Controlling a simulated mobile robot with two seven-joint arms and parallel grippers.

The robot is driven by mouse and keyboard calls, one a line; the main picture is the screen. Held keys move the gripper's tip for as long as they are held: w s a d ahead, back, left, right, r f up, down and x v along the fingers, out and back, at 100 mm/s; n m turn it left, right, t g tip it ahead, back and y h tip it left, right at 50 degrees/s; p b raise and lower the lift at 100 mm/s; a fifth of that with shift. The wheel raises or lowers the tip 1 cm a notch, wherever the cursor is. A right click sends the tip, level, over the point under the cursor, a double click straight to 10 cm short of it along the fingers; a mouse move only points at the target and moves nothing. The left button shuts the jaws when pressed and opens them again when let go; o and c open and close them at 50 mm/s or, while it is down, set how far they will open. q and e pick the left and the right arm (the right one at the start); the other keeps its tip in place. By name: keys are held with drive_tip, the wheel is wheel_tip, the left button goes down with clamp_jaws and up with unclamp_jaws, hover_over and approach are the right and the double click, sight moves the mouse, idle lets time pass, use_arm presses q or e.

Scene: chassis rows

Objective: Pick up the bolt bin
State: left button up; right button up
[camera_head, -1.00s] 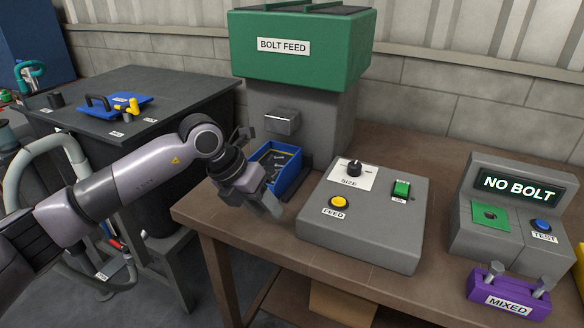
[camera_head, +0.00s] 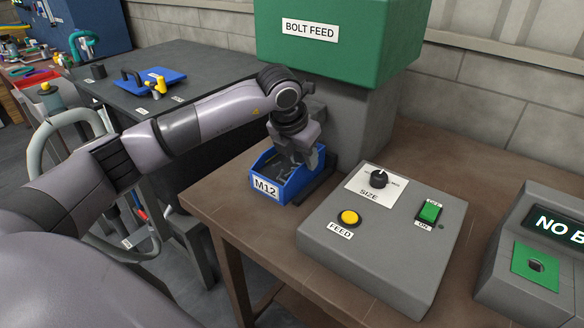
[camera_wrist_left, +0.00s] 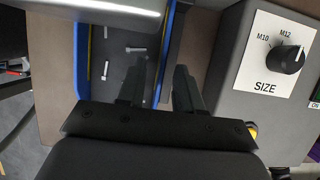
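The bolt bin (camera_head: 291,189) is a blue open box with an M12 label on its front. It stands on the brown bench under the green bolt feed (camera_head: 335,45). My left gripper (camera_head: 308,163) is low over the bin's right side. In the left wrist view, the open fingers (camera_wrist_left: 160,88) lie on either side of the bin's blue right wall (camera_wrist_left: 167,45), one inside and one outside. I cannot tell whether they touch it. A few bolts (camera_wrist_left: 105,70) lie on the bin's dark floor. My right gripper is not in view.
A grey control box (camera_head: 380,240) with a yellow FEED button, a SIZE knob and a green switch stands right of the bin. A tester (camera_head: 540,245) is at the far right. A dark table (camera_head: 200,60) with a blue tool stands behind left.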

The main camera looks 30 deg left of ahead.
sight(307, 183)
use_arm(q)
drive_tip(key=x, duration=0.4)
drive_tip(key=shift+w+d+f, duration=0.1)
drive_tip(key=shift+w+f, duration=0.05)
drive_tip(key=shift+f, duration=0.05)
clamp_jaws()
drive_tip(key=shift+r, duration=0.1)
drive_tip(key=shift+r, duration=0.1)
